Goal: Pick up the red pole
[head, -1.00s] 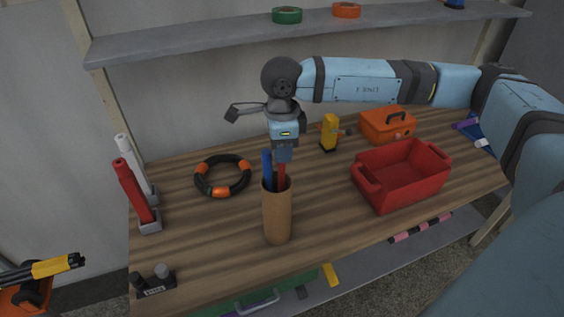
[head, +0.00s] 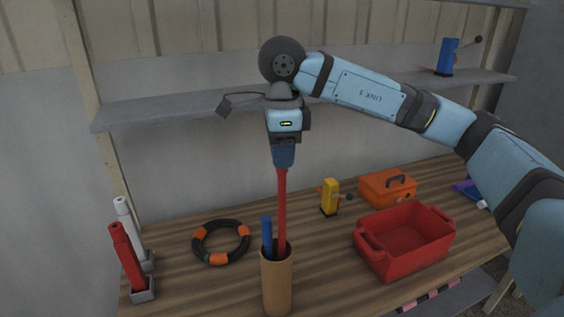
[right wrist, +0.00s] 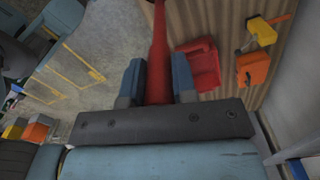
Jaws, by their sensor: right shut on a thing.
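The red pole (head: 282,212) is upright in the head view. Its upper end is in my right gripper (head: 283,158), which is shut on it from above. Its lower end is hidden inside the tan cylindrical holder (head: 277,284). A shorter blue pole (head: 266,234) stands in the same holder, to the left of the red one. In the right wrist view the red pole (right wrist: 159,55) runs between the two blue fingers of the right gripper (right wrist: 158,82). My left gripper is not in view.
A red bin (head: 405,240), a yellow tool (head: 329,197) and an orange toolbox (head: 387,188) are on the wooden table to the right. A black and orange ring (head: 221,242) lies left of the holder. A grey shelf (head: 170,108) runs behind the arm.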

